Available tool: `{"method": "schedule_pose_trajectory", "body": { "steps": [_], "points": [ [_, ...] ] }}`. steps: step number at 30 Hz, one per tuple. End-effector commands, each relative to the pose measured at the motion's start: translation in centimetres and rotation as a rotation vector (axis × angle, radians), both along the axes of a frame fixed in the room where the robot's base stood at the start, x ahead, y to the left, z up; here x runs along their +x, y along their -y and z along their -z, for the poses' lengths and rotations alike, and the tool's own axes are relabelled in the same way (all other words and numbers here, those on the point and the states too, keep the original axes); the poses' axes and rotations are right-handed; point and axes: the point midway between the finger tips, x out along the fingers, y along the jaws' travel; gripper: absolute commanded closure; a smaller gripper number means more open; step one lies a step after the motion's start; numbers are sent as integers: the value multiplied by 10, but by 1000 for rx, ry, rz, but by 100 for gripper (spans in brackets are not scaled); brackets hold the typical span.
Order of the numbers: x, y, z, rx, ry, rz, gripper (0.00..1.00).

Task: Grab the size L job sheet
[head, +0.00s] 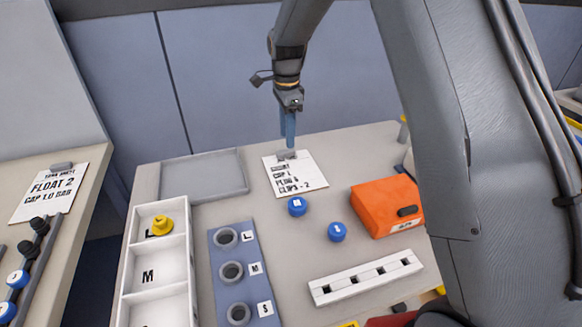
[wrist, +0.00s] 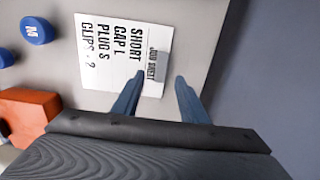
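The job sheet (head: 296,177) is a white card lying on the table, with a grey clip (head: 286,154) at its far edge. In the wrist view the card (wrist: 122,50) reads "JOB SHEET, SHORT, CAP L, PLUG S, CLIPS - 2". My gripper (head: 290,145) points down at the clip end of the card. In the wrist view its two blue fingers (wrist: 160,79) are apart, with the grey clip (wrist: 161,66) lying just beyond the gap between their tips. I cannot tell whether the fingers touch the card or clip.
Blue caps (head: 297,206) and an orange box (head: 386,207) lie nearer on the table. A grey tray (head: 204,176), a white bin (head: 139,255) holding a yellow cap (head: 161,226), and a blue-grey holder (head: 222,268) stand left. Another card (head: 49,191) lies on the left table.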

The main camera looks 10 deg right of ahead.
Motion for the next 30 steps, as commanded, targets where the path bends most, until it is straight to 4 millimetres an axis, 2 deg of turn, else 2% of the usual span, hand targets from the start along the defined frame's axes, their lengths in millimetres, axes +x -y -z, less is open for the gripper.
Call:
{"method": "schedule_pose_trajectory", "body": {
  "steps": [12,20,21,23,27,28,30],
  "points": [
    [0,-7,48,0,-2,-3,61],
    [0,-8,52,0,1,-5,61],
    [0,-9,52,0,1,-5,63],
    [0,-9,52,0,1,-5,73],
    [0,-9,52,0,1,-5,96],
    [0,-9,52,0,1,-5,100],
    [0,-9,52,0,1,-5,100]
  ]
}}
